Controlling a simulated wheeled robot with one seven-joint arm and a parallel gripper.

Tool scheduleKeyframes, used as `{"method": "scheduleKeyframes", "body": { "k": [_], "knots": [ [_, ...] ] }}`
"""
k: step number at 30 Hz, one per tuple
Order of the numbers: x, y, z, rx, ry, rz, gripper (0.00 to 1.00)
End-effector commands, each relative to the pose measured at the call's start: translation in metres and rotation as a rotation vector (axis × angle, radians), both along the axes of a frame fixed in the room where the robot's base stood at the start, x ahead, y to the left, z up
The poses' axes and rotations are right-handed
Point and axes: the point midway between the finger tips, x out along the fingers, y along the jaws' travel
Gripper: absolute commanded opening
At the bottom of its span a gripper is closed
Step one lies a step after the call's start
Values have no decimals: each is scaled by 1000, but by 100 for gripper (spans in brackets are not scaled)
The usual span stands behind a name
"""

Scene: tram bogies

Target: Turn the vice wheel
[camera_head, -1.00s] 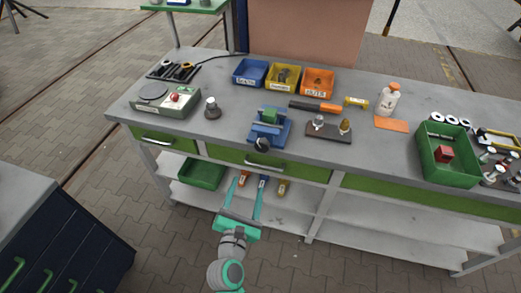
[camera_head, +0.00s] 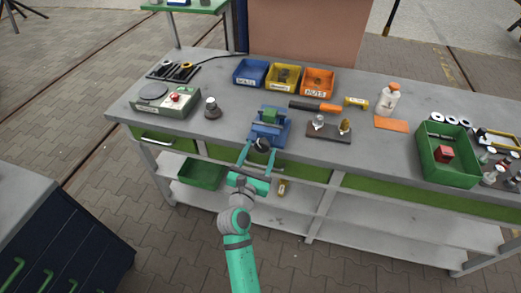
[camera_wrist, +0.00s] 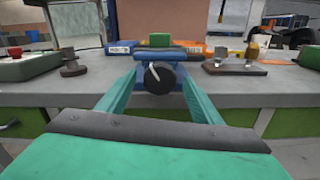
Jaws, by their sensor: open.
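The blue vice (camera_head: 269,130) stands at the front edge of the grey workbench, with a green block (camera_head: 270,115) in its jaws. Its black wheel (camera_head: 262,145) faces the front; in the wrist view the wheel (camera_wrist: 159,77) shows a pale line slanting up to the left. My gripper (camera_head: 262,154) is open in front of the vice. In the head view its fingers lie to the left and right of the wheel. In the wrist view the fingers (camera_wrist: 158,88) also frame the wheel from both sides, with visible gaps, and do not appear to touch it.
Blue, yellow and orange bins (camera_head: 283,76) stand behind the vice. A grey device with a red button (camera_head: 167,101) and a small dark stand (camera_head: 212,108) are to the left. A dark fixture board (camera_head: 328,133) is close on the right. A drawer front (camera_head: 305,172) lies below the bench edge.

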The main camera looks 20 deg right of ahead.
Motion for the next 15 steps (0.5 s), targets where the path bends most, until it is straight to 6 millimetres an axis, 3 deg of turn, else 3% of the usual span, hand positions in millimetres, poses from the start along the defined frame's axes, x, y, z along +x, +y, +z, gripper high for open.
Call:
{"method": "scheduleKeyframes", "body": {
  "k": [13,15],
  "knots": [
    [9,-7,0,1,-1,0,60],
    [9,-6,0,1,-1,0,46]
  ]
}}
